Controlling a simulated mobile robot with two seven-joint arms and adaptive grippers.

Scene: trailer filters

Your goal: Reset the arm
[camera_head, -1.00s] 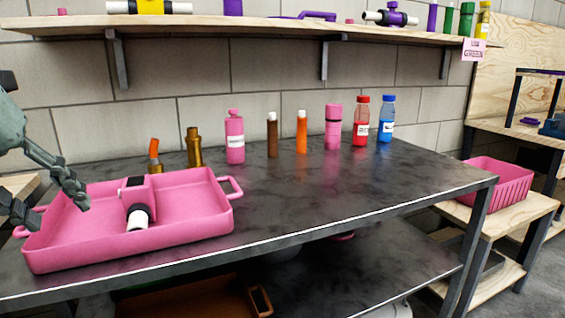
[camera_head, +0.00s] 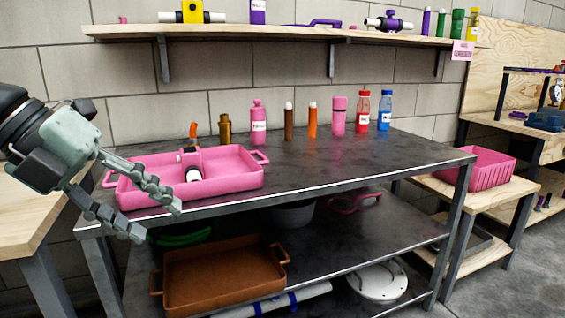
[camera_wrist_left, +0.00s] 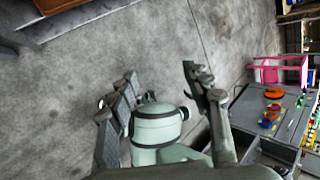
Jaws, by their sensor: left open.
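My left gripper (camera_head: 160,221) is at the left of the head view, in front of the pink tray's left end. Its two fingers are apart with nothing between them. The left wrist view also shows the open gripper (camera_wrist_left: 160,95) over grey floor, with a rounded grey-green part, probably mine, showing between the fingers. The pink tray (camera_head: 233,181) stands on the dark table (camera_head: 330,173) and holds a pink piece with a white-ended cylinder (camera_head: 193,173). My right gripper does not show.
Several bottles and tubes, including a pink bottle (camera_head: 258,123) and a blue bottle (camera_head: 384,110), stand along the table's back. A brown tray (camera_head: 220,283) is on the lower shelf. A pink basket (camera_head: 487,170) stands at right. The table's front right is clear.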

